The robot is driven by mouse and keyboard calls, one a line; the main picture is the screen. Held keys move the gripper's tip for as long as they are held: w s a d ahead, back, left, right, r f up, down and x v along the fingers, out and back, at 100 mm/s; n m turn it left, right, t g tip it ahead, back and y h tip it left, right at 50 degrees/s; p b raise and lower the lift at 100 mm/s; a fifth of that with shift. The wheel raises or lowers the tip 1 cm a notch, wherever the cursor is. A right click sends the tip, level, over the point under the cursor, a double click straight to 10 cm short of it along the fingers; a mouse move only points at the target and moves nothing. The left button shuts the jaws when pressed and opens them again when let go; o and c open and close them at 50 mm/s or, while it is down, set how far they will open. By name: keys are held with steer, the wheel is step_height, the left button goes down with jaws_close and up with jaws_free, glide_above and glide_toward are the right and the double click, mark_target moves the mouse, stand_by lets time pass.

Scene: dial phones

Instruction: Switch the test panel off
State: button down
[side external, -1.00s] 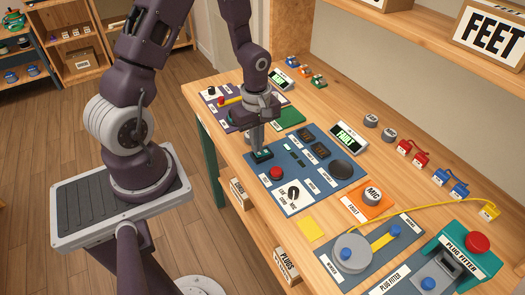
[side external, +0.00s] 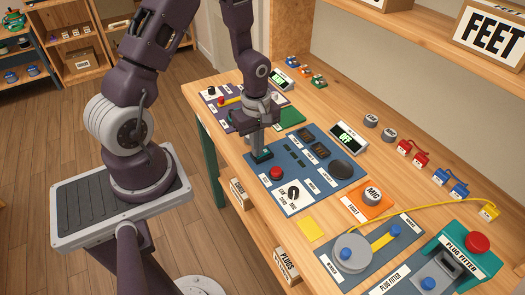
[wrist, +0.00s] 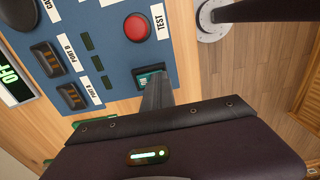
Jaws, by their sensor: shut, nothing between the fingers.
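The blue test panel (side external: 318,178) lies on the wooden bench, with a red button (side external: 276,173), a dial and two dark ports. Its green rocker switch (wrist: 149,76) sits near the panel edge in the wrist view, partly hidden by my fingers. My gripper (side external: 260,150) is shut and points down with its fingertips at the switch. I cannot tell how far the switch is pressed. The display (side external: 348,138) behind the panel reads OFF in the side view; its OFF text also shows in the wrist view (wrist: 10,78).
An orange tray with a MIC part (side external: 372,195) and a winder board (side external: 350,252) lie to the right. A green plug fitter (side external: 468,250) stands at the front right. A purple panel (side external: 222,108) and green mat (side external: 290,117) are behind my gripper.

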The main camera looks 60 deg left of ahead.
step_height(320, 180, up, 7)
stand_by(0.7)
steer(key=s+d+r+m+t, duration=0.1)
steer(key=d+r+m, duration=0.15)
steer(key=r, duration=0.25)
steer(key=s+d+r+m+t+y, duration=0.1)
steer(key=r+m, duration=0.2)
steer(key=r, duration=0.1)
steer(key=s+d+r+m+t, duration=0.1)
steer(key=r+m, duration=0.2)
steer(key=r, duration=0.2)
steer(key=s+d+r+m+t, duration=0.1)
steer(key=s+d+r+m, duration=0.1)
steer(key=s+r+m, duration=0.1)
steer(key=s+d+r+m+t+h, duration=0.1)
steer(key=s+d+r+m, duration=0.2)
steer(key=s+m, duration=0.3)
steer(key=shift+s+d+r+t, duration=0.35)
steer(key=shift+s+r, duration=0.25)
steer(key=shift+s, duration=0.1)
steer(key=shift+m, duration=0.25)
